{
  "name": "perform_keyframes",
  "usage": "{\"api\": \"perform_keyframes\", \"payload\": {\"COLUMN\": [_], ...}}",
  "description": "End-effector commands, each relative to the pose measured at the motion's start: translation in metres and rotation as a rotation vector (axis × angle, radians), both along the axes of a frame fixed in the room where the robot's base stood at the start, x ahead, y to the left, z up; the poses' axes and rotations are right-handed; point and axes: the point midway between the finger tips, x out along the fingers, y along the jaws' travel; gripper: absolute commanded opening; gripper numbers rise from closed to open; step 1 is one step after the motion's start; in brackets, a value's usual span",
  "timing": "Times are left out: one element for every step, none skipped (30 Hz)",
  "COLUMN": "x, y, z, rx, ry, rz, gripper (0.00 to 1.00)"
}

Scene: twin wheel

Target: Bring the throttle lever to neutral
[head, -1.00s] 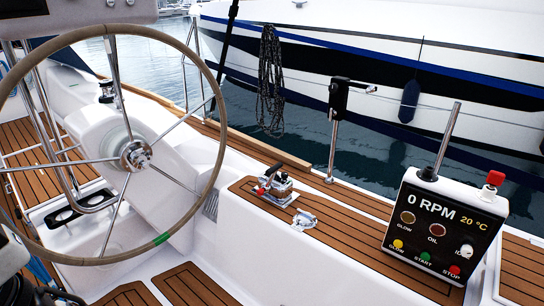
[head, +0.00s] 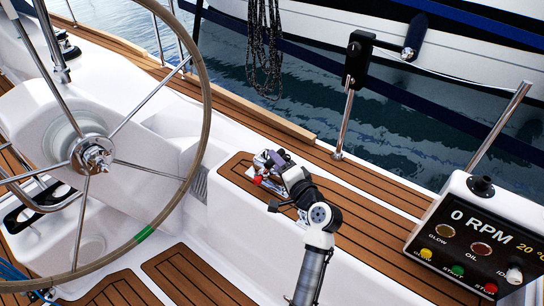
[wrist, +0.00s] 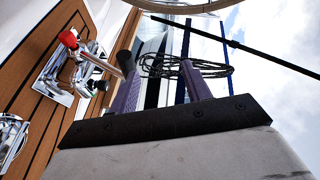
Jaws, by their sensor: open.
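The throttle lever (wrist: 102,62) is a chrome shaft with a black grip at its end, rising from a chrome base plate (wrist: 52,76) with a red knob (wrist: 68,39). In the wrist view its black grip (wrist: 125,63) shows at the tip of my left finger, outside the gap between the fingers; I cannot tell whether they touch. My gripper (wrist: 162,68) is open, its two purple fingers apart with nothing between them. In the head view my gripper (head: 277,160) is over the lever housing and hides most of the lever; the red knob (head: 257,180) shows beside it.
A large steering wheel (head: 145,234) stands at the left. An engine panel (head: 470,229) reading 0 RPM is at the right. A black-topped chrome post (head: 349,110) stands behind the teak-topped console (head: 380,235). Coiled rope (head: 264,60) hangs at the back.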

Motion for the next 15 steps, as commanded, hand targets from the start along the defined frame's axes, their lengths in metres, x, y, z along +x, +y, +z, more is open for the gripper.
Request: {"api": "perform_keyframes", "payload": {"x": [-0.01,-0.016,-0.022,-0.025,-0.028,-0.03,-0.03,-0.029,-0.026,-0.023,-0.019,-0.014,-0.009,-0.004,0.004], "y": [-0.022,-0.031,-0.04,-0.044,-0.048,-0.051,-0.051,-0.051,-0.049,-0.048,-0.045,-0.041,-0.038,-0.035,-0.03], "z": [-0.018,-0.026,-0.034,-0.038,-0.041,-0.045,-0.046,-0.047,-0.047,-0.047,-0.047,-0.048,-0.048,-0.049,-0.049], "rx": [0.055,0.082,0.112,0.132,0.145,0.158,0.165,0.168,0.17,0.17,0.17,0.168,0.167,0.167,0.167], "ry": [0.061,0.089,0.114,0.129,0.14,0.152,0.156,0.159,0.16,0.159,0.158,0.159,0.158,0.159,0.158], "rz": [-0.009,-0.01,-0.01,-0.009,-0.01,-0.008,-0.006,-0.006,-0.004,-0.004,-0.003,-0.003,-0.001,-0.003,-0.001], "gripper": [0.49,0.49,0.49,0.49,0.49,0.49,0.49,0.49,0.49,0.49,0.49,0.49,0.49,0.49,0.49]}}
